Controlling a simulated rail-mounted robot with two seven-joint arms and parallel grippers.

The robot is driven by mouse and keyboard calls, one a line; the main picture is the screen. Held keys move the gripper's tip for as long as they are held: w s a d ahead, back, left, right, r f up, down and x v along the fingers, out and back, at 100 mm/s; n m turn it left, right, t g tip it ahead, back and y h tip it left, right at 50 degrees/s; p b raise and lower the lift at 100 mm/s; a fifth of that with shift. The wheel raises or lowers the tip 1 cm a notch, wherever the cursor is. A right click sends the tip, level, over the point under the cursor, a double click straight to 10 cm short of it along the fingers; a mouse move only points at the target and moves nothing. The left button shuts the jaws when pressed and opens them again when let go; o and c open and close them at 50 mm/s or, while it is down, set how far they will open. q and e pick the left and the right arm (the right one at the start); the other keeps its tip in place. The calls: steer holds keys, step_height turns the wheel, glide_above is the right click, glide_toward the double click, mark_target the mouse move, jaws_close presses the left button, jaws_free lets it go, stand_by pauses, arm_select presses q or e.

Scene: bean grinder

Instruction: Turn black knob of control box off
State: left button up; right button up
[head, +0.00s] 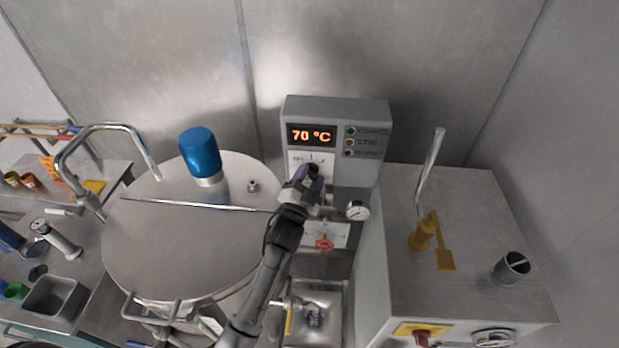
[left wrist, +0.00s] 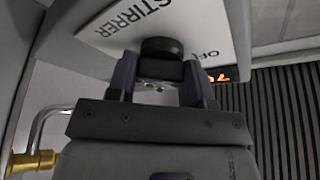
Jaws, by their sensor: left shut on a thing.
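The grey control box (head: 364,110) stands upright at the back, with an orange 70 °C display (head: 311,135) and small lamps at its upper right. A white knob plate (head: 298,157) sits below the display. In the left wrist view, the plate (left wrist: 120,25) reads STIRRER and OFF, and the black knob (left wrist: 162,48) sits on it between the fingers. My left gripper (head: 312,172) is at the plate and hides the knob in the head view. In the left wrist view, my left gripper (left wrist: 160,80) is shut on the knob. My right gripper is not in view.
A large round steel vessel (head: 160,250) with a blue motor (head: 201,152) on its lid stands left of my arm. A pressure gauge (head: 357,210) and red valve (head: 324,244) are below the box. A steel cabinet (head: 460,220) with a yellow lever stands at right.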

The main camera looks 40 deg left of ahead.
arm_select(q)
steer(key=o, duration=0.9)
steer(key=shift+b+v, duration=1.1)
steer(key=shift+v, duration=5.8)
